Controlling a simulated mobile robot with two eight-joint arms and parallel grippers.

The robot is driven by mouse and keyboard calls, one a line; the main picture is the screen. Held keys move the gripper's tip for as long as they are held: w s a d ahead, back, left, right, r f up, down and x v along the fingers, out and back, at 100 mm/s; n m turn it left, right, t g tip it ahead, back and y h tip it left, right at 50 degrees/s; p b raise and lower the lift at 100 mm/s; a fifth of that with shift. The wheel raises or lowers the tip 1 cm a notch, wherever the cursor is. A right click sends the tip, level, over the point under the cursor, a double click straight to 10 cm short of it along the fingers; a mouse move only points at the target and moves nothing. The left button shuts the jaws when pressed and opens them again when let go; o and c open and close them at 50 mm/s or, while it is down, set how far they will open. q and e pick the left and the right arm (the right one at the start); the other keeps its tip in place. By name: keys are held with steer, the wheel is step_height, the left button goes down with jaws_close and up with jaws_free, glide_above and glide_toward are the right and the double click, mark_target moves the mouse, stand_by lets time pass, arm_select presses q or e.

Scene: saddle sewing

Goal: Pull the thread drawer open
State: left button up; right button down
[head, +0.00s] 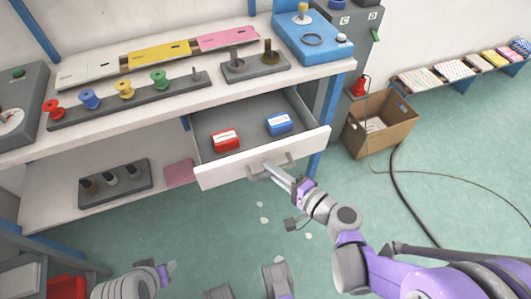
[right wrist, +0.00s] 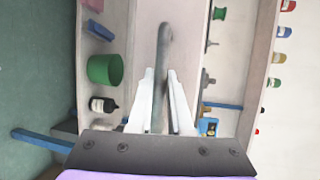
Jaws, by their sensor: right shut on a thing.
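The thread drawer (head: 222,172) stands pulled out from under the worktop in the head view, its grey inside showing. A red box (head: 225,139) and a blue box (head: 279,123) lie in it. Its grey bar handle (head: 288,158) is on the white front. My right gripper (head: 273,170) is at the handle. In the right wrist view, its two pale fingers (right wrist: 160,100) are shut around the grey handle bar (right wrist: 165,45). Part of my left arm, likely with its gripper (head: 168,270), shows at the lower left, away from the drawer; its fingers are unclear.
The worktop (head: 130,118) above holds thread spools and a blue device (head: 312,38). A lower shelf (head: 60,205) is left of the drawer. A cardboard box (head: 380,125) stands on the floor to the right, near a dark cable. The green floor before the drawer is mostly clear.

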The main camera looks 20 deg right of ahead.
steer(key=shift+s, duration=1.5)
steer(key=c, duration=0.8)
jaws_free()
steer(key=shift+c, duration=0.2)
arm_select(q)
steer(key=shift+s+r, duration=0.1)
arm_select(e)
steer(key=shift+d, duration=0.1)
